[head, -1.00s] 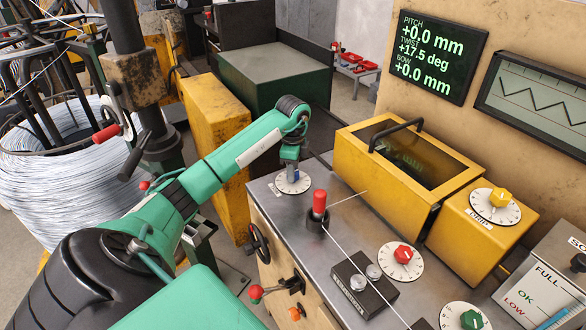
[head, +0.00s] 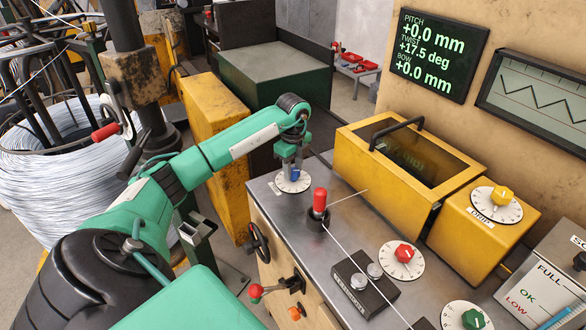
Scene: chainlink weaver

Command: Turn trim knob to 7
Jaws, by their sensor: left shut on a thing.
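My left gripper (head: 293,174) points down at the far left corner of the steel bench top and is shut on a small blue knob (head: 295,175). The knob sits on a white round dial (head: 293,186), partly hidden by the fingers. The dial's numbers and small label are too small to read, so I cannot tell its setting. A red knob (head: 404,253), a yellow knob (head: 502,195) and a green knob (head: 473,320) sit on other white dials. No label legibly says trim. The display (head: 440,52) reads pitch +0.0 mm, twist +17.5 deg, bow +0.0 mm. My right gripper is not in view.
A red-topped post (head: 319,201) with a wire stands just right of the left gripper. A yellow box with a dark window (head: 448,212) stands behind it. A black block (head: 363,288) with two rollers lies nearer. A handwheel (head: 258,243) is on the bench's front.

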